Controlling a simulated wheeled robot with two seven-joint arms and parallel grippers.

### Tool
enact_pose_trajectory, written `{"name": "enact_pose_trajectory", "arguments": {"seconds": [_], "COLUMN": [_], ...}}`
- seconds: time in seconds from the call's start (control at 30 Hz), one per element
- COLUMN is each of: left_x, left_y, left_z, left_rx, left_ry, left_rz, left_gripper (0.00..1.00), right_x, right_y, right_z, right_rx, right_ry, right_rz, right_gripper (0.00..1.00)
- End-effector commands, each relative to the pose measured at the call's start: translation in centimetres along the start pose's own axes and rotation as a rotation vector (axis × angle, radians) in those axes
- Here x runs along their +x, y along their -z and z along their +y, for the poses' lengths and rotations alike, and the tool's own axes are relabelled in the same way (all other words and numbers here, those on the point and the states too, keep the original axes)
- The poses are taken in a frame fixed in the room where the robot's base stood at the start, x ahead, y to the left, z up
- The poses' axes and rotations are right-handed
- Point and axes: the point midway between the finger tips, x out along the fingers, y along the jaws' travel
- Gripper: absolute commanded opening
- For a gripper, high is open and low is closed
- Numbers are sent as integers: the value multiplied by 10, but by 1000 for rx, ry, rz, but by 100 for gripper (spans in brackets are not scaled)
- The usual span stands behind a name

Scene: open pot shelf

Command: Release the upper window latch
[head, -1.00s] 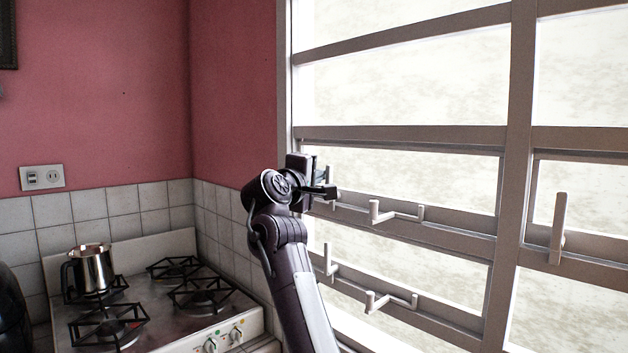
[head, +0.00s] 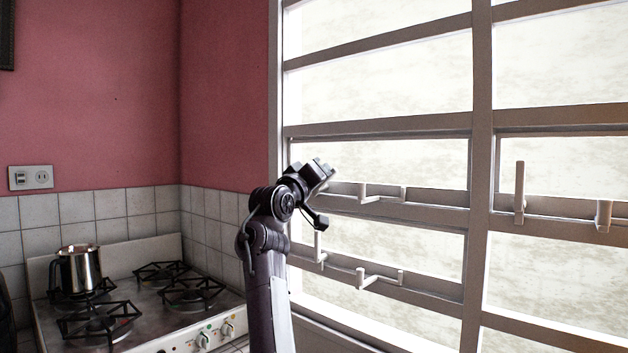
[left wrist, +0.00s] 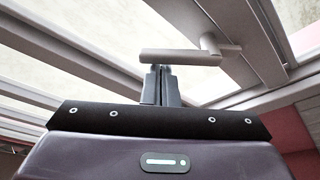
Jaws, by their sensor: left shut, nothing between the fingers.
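The upper latch row sits on the upper sash rail of the left window. Its bent grey latch handle (head: 380,195) shows right of my left gripper (head: 322,170). The upright lever at the left end of this rail is hidden behind the gripper. In the left wrist view, the shut, empty fingers (left wrist: 161,72) point at a pale grey latch bar (left wrist: 180,56) fixed to the window frame by a short bent arm. The fingertips are just below the bar; I cannot tell whether they touch it. My right gripper is not in view.
A lower rail carries an upright lever (head: 319,246) and a bent handle (head: 376,279). The right window has an upright lever (head: 519,190) and a short latch (head: 603,214). A stove (head: 150,318) with a metal pot (head: 80,268) stands left of my arm.

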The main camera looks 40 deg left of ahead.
Motion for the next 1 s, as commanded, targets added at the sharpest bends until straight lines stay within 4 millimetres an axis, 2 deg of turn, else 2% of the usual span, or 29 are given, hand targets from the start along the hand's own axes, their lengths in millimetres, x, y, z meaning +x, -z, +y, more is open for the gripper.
{"name": "enact_pose_trajectory", "arguments": {"seconds": [0.03,0.2,0.5,1.0], "left_x": [-2,-4,-8,-12], "left_y": [-6,-12,-23,-33], "left_z": [-3,-2,-1,-3], "left_rx": [46,198,437,633], "left_ry": [-12,-65,-149,-220], "left_rz": [-1,-2,-2,-2], "left_gripper": [0,0,0,0], "right_x": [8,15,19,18], "right_y": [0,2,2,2], "right_z": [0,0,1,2], "right_rx": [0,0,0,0], "right_ry": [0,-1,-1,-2], "right_rz": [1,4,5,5], "right_gripper": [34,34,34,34]}}
